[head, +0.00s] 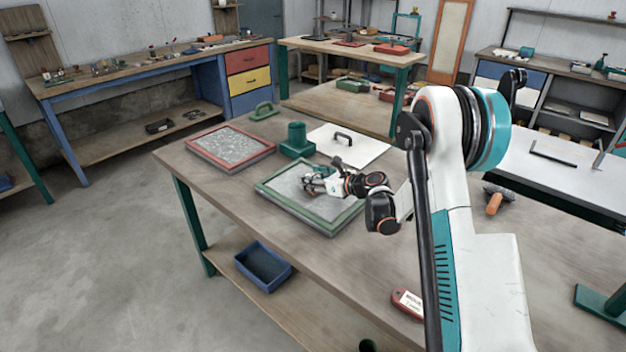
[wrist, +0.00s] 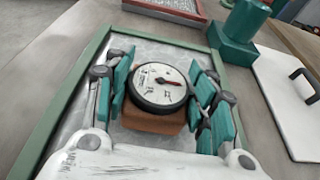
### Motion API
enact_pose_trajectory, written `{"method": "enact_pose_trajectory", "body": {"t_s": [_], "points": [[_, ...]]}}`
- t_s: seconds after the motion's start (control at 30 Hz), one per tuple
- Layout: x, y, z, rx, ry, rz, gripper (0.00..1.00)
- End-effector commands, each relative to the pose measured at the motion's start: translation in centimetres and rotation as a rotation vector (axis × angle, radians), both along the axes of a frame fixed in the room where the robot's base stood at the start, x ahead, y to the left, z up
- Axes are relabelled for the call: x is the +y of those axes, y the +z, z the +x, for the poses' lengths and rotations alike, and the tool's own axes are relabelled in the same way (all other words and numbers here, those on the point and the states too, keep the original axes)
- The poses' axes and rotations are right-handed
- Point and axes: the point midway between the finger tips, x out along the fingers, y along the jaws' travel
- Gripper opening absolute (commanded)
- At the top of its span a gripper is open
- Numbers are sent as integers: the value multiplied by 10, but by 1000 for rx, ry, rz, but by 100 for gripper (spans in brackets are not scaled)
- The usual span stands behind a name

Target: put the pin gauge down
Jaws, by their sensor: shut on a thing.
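The pin gauge (wrist: 159,82) has a round white dial with a dark rim and a red needle. It sits over a brown block-like part (wrist: 152,118) between the green finger pads of my gripper (wrist: 162,75). My gripper is shut on it. In the head view my gripper (head: 320,184) is over the green-framed tray (head: 291,213), and the gauge is too small to make out there. The tray's green rim (wrist: 62,108) and grey inside surround the gauge in the wrist view. I cannot tell whether the gauge touches the tray's surface.
A red-framed tray (head: 256,161) lies to the left. A green post on a block (head: 296,138) stands behind the green tray. A white board with a dark handle (head: 366,151) lies to its right. A red-edged tag (head: 407,303) lies near the front. Bare tabletop (head: 232,190) shows at left.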

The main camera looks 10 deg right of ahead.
Motion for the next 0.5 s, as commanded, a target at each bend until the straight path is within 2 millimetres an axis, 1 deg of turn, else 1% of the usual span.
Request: {"method": "enact_pose_trajectory", "body": {"t_s": [0.17, 0.2, 0.27, 0.3, 0.5], "points": [[0, -2, 0, 0, 0, 0, 20], [0, -3, 0, 0, 0, 0, 53], [0, -2, 0, 0, 0, 0, 67], [0, -2, 0, 0, 0, 0, 71], [0, -2, 0, 0, 0, 0, 71]]}}
